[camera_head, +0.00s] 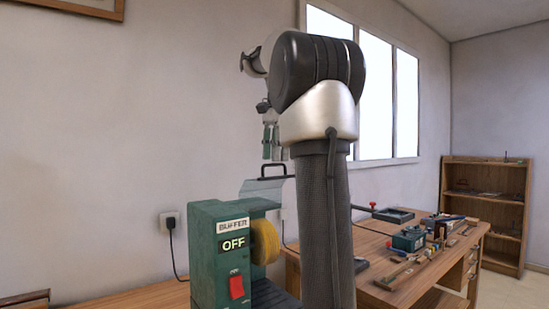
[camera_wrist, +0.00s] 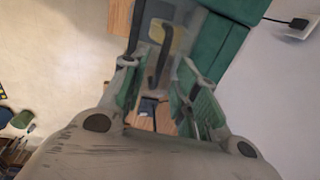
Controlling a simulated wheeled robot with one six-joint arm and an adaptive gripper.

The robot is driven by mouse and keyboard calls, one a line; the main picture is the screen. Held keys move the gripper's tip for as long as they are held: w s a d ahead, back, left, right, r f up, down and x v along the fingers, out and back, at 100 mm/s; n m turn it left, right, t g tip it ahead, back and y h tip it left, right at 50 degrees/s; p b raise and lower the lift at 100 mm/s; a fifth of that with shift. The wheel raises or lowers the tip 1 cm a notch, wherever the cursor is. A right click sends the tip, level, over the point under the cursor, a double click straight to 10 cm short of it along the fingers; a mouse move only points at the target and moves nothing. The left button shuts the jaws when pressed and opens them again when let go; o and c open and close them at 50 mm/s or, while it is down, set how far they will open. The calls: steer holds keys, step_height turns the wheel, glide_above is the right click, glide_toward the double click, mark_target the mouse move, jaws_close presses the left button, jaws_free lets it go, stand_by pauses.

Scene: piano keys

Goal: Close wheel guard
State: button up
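The green buffer (camera_head: 222,265) stands on the bench with a yellow wheel (camera_head: 265,242) on its right side. Its clear wheel guard (camera_head: 262,189) is raised, sticking out above the wheel. A black handle (camera_head: 276,170) stands on the guard. My gripper (camera_head: 271,155) hangs just above the handle, fingers pointing down. In the wrist view my gripper (camera_wrist: 158,68) is open, and the dark handle (camera_wrist: 160,58) shows between the fingers, apparently below them. I cannot tell whether they touch it. Part of the wheel (camera_wrist: 180,40) shows behind the handle.
The buffer's sign reads OFF, above a red switch (camera_head: 237,287). A wall outlet (camera_head: 169,221) with a cable is at the left. A wooden workbench (camera_head: 400,290) with several tools is at the right, and a shelf (camera_head: 486,205) stands beyond. My arm hides part of the bench.

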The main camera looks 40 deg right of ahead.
steer(key=shift+f, duration=0.8)
steer(key=shift+w, duration=0.1)
jaws_close()
